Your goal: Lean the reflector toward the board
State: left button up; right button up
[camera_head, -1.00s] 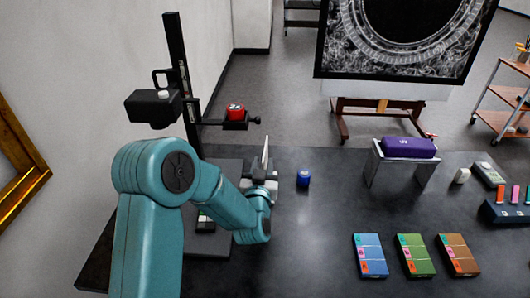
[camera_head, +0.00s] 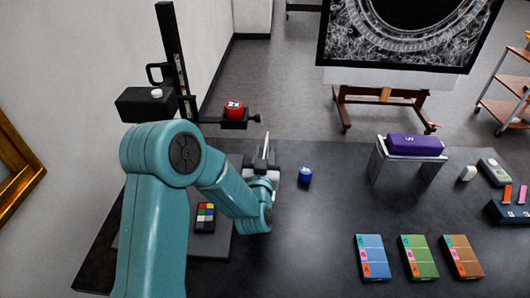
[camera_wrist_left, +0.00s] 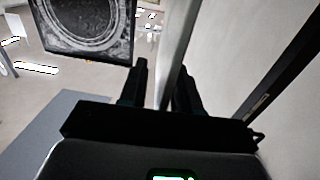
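The reflector (camera_head: 265,150) is a thin pale panel standing nearly upright on the dark table, seen almost edge-on in the head view. My left gripper (camera_head: 262,168) is at it, partly hidden by my teal forearm. In the left wrist view, the reflector (camera_wrist_left: 176,50) rises between the two dark fingers of my left gripper (camera_wrist_left: 160,85). The fingers are apart, with a gap showing between the left finger and the panel. The grey board (camera_head: 222,243) lies at the left, partly behind my arm, with a colour chart (camera_head: 205,217) on it. My right gripper is not in view.
A black stand column (camera_head: 172,50) with a red-topped part (camera_head: 234,108) rises behind the board. A blue jar (camera_head: 305,175) stands close right of the reflector. A purple block (camera_head: 413,145) on a metal riser and several coloured boxes (camera_head: 418,258) are farther right.

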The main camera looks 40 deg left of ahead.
pick_arm(q)
grip_shut()
dwell(1.4)
